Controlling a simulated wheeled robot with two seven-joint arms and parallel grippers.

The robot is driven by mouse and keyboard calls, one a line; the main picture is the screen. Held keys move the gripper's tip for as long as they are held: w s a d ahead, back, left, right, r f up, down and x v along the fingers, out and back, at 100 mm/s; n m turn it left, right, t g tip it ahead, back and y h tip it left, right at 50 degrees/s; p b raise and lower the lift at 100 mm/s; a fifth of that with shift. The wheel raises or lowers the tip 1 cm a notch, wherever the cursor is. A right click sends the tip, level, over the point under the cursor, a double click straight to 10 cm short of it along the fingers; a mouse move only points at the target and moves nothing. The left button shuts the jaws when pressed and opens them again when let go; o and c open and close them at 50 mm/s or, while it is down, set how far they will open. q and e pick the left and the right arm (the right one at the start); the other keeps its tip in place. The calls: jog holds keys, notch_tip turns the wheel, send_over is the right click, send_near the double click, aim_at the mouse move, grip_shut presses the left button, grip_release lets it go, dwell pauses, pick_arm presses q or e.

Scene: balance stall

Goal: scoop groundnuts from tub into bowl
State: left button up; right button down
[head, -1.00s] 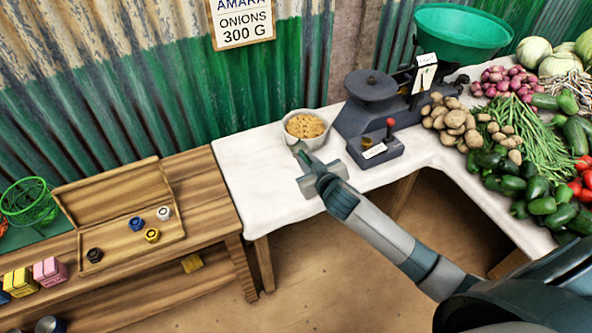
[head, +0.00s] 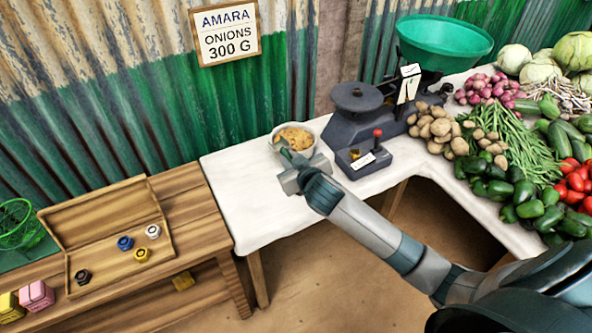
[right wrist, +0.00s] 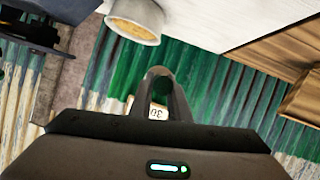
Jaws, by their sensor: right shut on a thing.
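A pale round tub (head: 312,146) of tan groundnuts (head: 294,137) stands on the white-clothed table. It also shows at the top of the right wrist view (right wrist: 150,38), with nuts inside. My right gripper (head: 291,161) is at the tub's near side, its fingers pointing at the rim. It is shut on a small grey-green thing (head: 284,149), probably a scoop, which overlaps the tub's near left rim. Whether it touches the nuts I cannot tell. A large green bowl (head: 445,45) sits on the far side of the dark scale. My left gripper is out of view.
The dark balance scale (head: 352,126) stands close right of the tub, with a small box and red-knobbed lever in front. Potatoes (head: 436,122), onions and other vegetables fill the right. A wooden table (head: 190,205) with an open tray of weights is at left. The cloth left of the tub is clear.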

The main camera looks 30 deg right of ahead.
jog(key=s+a+r, duration=0.2)
jog(key=r, duration=0.6)
jog(key=s+a+r, duration=0.2)
jog(key=a+r, duration=0.1)
jog(key=r, duration=0.6)
jog(key=s+a+r+y, duration=0.1)
jog(key=a+r, duration=0.2)
jog(key=r, duration=0.6)
jog(key=shift+s+a+n, duration=0.25)
jog(key=shift+s+n, duration=0.15)
jog(key=shift+w+r, duration=0.1)
